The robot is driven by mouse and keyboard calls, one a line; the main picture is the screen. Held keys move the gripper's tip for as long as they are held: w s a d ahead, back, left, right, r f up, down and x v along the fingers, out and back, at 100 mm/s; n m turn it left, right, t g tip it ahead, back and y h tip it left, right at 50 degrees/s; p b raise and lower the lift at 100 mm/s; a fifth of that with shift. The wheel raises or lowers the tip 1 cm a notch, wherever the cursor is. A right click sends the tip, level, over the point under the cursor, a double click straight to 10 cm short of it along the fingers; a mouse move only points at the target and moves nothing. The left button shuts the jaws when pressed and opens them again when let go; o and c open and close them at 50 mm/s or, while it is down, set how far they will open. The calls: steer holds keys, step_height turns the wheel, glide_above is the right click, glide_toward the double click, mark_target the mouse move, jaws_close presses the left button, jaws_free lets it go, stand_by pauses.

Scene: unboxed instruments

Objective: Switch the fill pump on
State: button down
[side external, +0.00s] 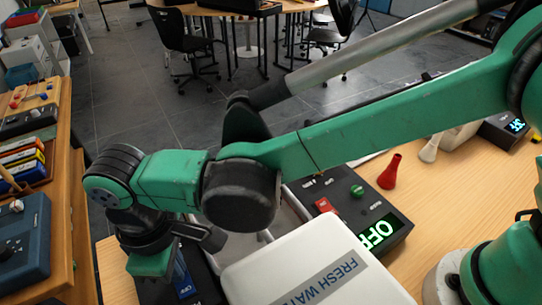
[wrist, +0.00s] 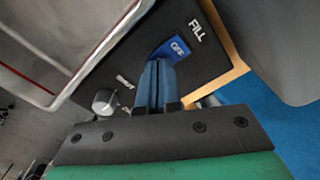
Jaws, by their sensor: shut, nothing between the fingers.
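The fill pump is a black box (wrist: 215,62) lettered FILL in the wrist view. It carries a blue rocker switch (wrist: 172,48) with pale lettering that looks like OFF, and a grey knob (wrist: 105,102). My gripper (wrist: 158,66) is shut and empty, its fingertips just at the lower edge of the blue switch in that view. I cannot tell whether they touch it. In the side external view the blue switch (side external: 184,284) shows beside my gripper's green body, which hides part of the box. The fingertips are hidden there.
A white FRESH WATER tank (side external: 300,265) stands close to the right of the box. Beyond it, a black unit (side external: 395,240) has a red switch, a green knob and a lit green OFF display. Red (side external: 390,172) and white funnels stand behind. A shelf (side external: 65,190) is at left.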

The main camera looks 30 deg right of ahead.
steer(key=shift+f, duration=0.2)
steer(key=shift+r, duration=3.55)
steer(key=shift+d, duration=0.1)
steer(key=w+d+r+m+t, duration=0.1)
steer(key=w+d+m, duration=0.15)
steer(key=d, duration=0.55)
steer(key=w+d+r+m+t+y, duration=0.1)
steer(key=d+r+m+t, duration=0.15)
steer(key=d, duration=0.45)
steer(key=w+d+r+m+t, duration=0.1)
steer(key=d+m, duration=0.2)
steer(key=d, duration=0.5)
steer(key=s+d+f+m+t, duration=0.1)
steer(key=d+m, duration=0.1)
steer(key=d, duration=0.3)
steer(key=s+d+f+m+t+h, duration=0.1)
steer(key=s+d+f+m, duration=0.1)
steer(key=d, duration=0.2)
steer(key=shift+s+d+t, duration=0.15)
steer(key=shift+d+t, duration=0.2)
steer(key=shift+d, duration=0.05)
